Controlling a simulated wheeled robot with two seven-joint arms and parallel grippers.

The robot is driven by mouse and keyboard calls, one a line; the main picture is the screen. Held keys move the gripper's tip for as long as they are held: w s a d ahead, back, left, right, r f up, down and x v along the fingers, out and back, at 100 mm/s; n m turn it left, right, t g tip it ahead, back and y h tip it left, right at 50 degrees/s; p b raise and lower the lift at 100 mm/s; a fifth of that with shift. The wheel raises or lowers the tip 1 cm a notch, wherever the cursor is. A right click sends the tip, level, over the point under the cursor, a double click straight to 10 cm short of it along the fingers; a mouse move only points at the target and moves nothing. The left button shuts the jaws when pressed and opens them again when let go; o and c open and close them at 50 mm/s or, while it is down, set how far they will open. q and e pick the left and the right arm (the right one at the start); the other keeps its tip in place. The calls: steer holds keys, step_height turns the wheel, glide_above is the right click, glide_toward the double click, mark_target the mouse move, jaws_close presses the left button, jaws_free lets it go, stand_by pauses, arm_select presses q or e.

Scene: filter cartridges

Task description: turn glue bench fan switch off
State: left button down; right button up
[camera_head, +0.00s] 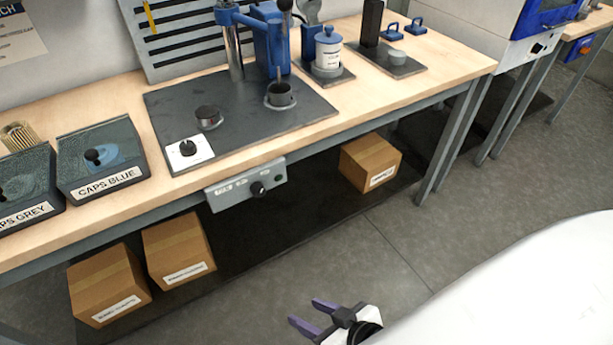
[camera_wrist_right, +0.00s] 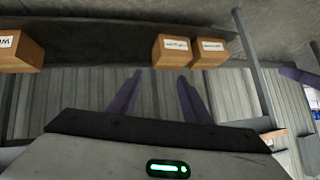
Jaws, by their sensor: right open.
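A grey switch box (camera_head: 245,184) hangs under the front edge of the wooden bench. It has a black knob (camera_head: 258,189) and a small green light on its face; its lettering is too small to read. My right gripper (camera_head: 314,312) is open and empty, over the floor in front of the bench and well apart from the box. In the right wrist view its two purple fingers (camera_wrist_right: 160,88) are spread with nothing between them. A purple finger-like part (camera_wrist_right: 299,77) at that view's right edge may be my left gripper; its opening is hidden.
A second black knob on a white plate (camera_head: 200,155) sits on the dark mat on top. Bins marked CAPS BLUE (camera_head: 113,190) and CAPS GREY (camera_head: 28,211) stand at left. Cardboard boxes (camera_head: 178,248) lie below the bench. The floor in front is clear.

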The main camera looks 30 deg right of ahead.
mark_target(261, 193)
steer(key=w+a+r+m+t+y+b, duration=0.3)
steer(key=w+r+m+t+b, duration=0.3)
steer(key=w+r+m, duration=0.6)
steer(key=w+d+m+t+h+b, duration=0.25)
steer(key=d+m+h, duration=0.3)
steer(key=m, duration=1.25)
steer(key=shift+y, duration=0.45)
steer(key=w, duration=0.4)
steer(key=w+p, duration=0.1)
steer(key=w, duration=0.3)
steer(key=shift+w+a+f, duration=0.15)
steer(key=shift+w+a, duration=0.05)
steer(key=shift+w, duration=0.2)
arm_select(q)
steer(key=shift+w+d+f, duration=0.15)
steer(key=shift+d+f, duration=0.15)
steer(key=shift+f, duration=0.5)
steer(key=shift+w+d+f, duration=0.2)
steer(key=shift+d+f, duration=0.1)
steer(key=shift+f, duration=0.55)
steer(key=shift+w+d+f, duration=0.15)
steer(key=shift+d+f, duration=0.15)
steer(key=shift+f, duration=0.5)
arm_select(e)
steer(key=shift+w, duration=0.7)
